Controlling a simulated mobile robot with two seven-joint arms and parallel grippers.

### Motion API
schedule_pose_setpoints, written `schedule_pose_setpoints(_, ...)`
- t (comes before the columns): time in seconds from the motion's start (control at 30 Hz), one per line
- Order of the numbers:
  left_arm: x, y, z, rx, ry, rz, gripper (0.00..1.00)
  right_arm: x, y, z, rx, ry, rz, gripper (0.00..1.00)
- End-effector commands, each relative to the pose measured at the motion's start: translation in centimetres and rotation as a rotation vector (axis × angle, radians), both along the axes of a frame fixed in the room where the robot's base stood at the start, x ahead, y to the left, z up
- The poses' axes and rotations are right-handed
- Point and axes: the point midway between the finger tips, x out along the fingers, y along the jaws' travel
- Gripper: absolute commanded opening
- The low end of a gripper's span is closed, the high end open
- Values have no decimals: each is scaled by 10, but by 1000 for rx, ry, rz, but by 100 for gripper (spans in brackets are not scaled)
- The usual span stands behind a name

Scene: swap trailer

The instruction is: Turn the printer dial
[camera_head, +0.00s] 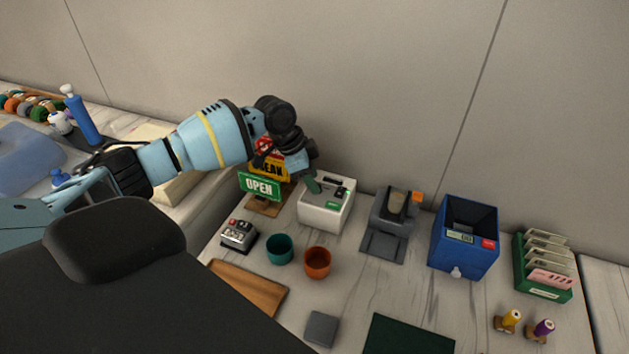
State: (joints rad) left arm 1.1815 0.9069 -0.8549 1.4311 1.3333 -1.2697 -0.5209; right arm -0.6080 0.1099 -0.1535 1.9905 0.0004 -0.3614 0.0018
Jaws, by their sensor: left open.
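The printer looks to be the small white box (318,213) with a dark slot and a small green mark on its top, standing near the wall. I cannot make out its dial clearly; the gripper covers the left part of its top. My left arm reaches in from the left, and my left gripper (311,182) points down at the box's upper left corner. The gripper is open, with nothing seen between its fingers. I cannot tell whether it touches the box. My right gripper is not in view.
A sign stand with a green OPEN sign (261,187) stands close left of the box. A teal cup (280,250) and an orange cup (317,262) stand in front. A grey device (388,222), a blue bin (465,237) and a green card rack (543,267) stand to the right.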

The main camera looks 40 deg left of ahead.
Motion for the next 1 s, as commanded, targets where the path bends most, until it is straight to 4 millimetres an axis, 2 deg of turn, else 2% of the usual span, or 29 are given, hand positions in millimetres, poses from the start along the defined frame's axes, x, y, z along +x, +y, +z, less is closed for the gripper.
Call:
schedule_pose_setpoints(0.13, 3, -4, -13, 1, 1, 0, 42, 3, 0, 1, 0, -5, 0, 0)
schedule_pose_setpoints(0.47, 4, -5, -16, 1, -1, -1, 42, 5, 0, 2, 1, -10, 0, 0)
schedule_pose_setpoints(0.57, 4, -5, -16, 1, -1, -1, 32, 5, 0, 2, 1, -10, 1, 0)
schedule_pose_setpoints(0.8, 4, -5, -16, 0, 0, -1, 0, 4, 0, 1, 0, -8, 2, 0)
schedule_pose_setpoints(1.0, 4, -5, -16, 0, 0, -11, 0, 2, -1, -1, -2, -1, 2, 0)
